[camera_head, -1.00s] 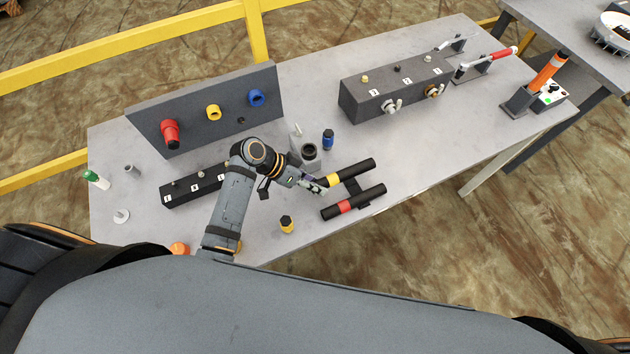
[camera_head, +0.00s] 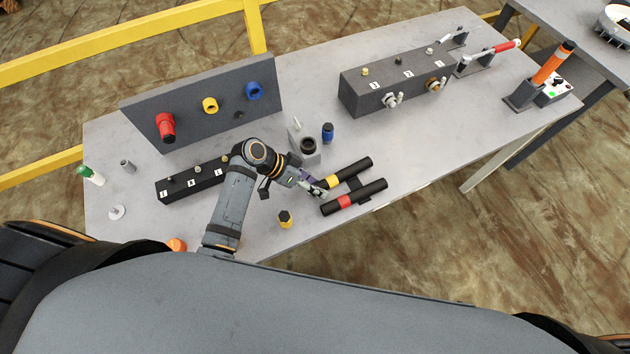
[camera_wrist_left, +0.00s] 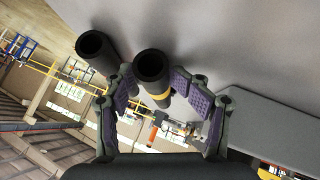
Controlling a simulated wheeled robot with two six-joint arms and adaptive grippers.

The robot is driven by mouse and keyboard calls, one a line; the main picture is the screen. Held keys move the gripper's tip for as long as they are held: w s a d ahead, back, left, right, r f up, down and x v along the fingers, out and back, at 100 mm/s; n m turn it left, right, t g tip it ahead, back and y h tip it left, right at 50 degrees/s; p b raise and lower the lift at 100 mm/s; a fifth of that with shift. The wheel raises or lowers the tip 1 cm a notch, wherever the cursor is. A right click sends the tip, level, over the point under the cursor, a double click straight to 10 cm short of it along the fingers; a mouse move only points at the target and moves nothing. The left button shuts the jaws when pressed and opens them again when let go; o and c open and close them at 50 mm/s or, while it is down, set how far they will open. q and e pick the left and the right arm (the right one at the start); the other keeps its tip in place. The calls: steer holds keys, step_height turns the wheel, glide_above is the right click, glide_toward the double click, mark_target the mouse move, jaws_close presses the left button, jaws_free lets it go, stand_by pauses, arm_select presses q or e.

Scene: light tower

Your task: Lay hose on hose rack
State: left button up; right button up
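Two black hoses lie side by side on a small dark rack (camera_head: 354,184) at the table's front edge. One hose has a yellow band (camera_head: 350,172), the other a red band (camera_head: 356,196). My left gripper (camera_head: 322,190) is at the left end of the yellow-banded hose. In the left wrist view, the end of the yellow-banded hose (camera_wrist_left: 152,68) shows between the spread purple pads of the gripper (camera_wrist_left: 158,105). The pads look apart from it. The end of the red-banded hose (camera_wrist_left: 94,48) is outside the left finger. My right gripper is out of view.
A numbered black block (camera_head: 190,181) lies left. A grey valve box (camera_head: 400,80) stands behind. Table right of the hoses is clear.

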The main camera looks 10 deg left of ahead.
arm_select(q)
steer(key=shift+s+a, duration=0.1)
steer(key=shift+s, duration=0.05)
steer(key=shift+a+r, duration=0.2)
steer(key=shift+r, duration=0.1)
steer(key=v, duration=1.1)
steer(key=shift+a, duration=0.2)
steer(key=shift+s, duration=0.1)
